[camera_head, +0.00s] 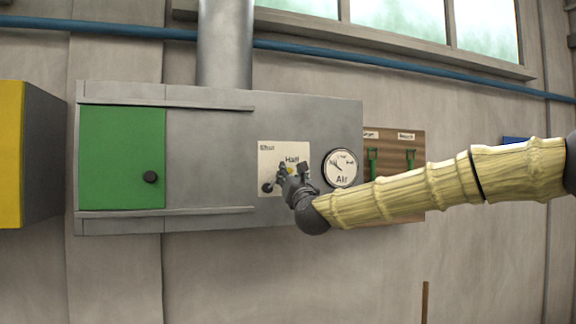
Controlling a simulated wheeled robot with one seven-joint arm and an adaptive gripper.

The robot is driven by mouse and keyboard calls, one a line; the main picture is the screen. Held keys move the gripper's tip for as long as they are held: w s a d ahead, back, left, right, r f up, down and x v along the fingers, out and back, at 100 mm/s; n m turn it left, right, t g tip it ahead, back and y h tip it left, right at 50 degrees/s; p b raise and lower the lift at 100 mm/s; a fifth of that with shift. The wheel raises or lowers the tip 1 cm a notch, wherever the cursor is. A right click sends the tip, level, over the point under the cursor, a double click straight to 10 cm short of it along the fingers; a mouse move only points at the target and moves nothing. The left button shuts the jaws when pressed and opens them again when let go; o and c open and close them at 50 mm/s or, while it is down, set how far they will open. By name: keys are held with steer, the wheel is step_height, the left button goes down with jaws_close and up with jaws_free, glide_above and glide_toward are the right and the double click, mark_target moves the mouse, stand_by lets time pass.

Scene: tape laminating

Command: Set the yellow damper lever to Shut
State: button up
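The pale damper plate (270,160) is on the front of the grey metal box. It carries a small label at its upper left that seems to read "Shut" and the word "Half" at its upper middle. A small bit of yellow (290,170), which looks like part of the damper lever, shows just below "Half". My gripper (287,174) is in front of the plate and hides most of the lever. A dark round knob (268,188) shows at the gripper's lower left; I cannot tell what it belongs to. Contact and finger opening cannot be made out.
A round "Air" gauge (341,168) is right of the plate, behind and above my arm. A wooden board (396,138) with green-handled tools is farther right. A green door (122,158) is on the box's left. A yellow-fronted cabinet (12,155) stands at far left.

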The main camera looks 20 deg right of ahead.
steer(key=shift+p+x, duration=0.55)
steer(key=shift+x, duration=1.1)
steer(key=shift+c, duration=0.3)
steer(key=shift+a, duration=0.1)
jaws_close()
steer(key=shift+f, duration=0.1)
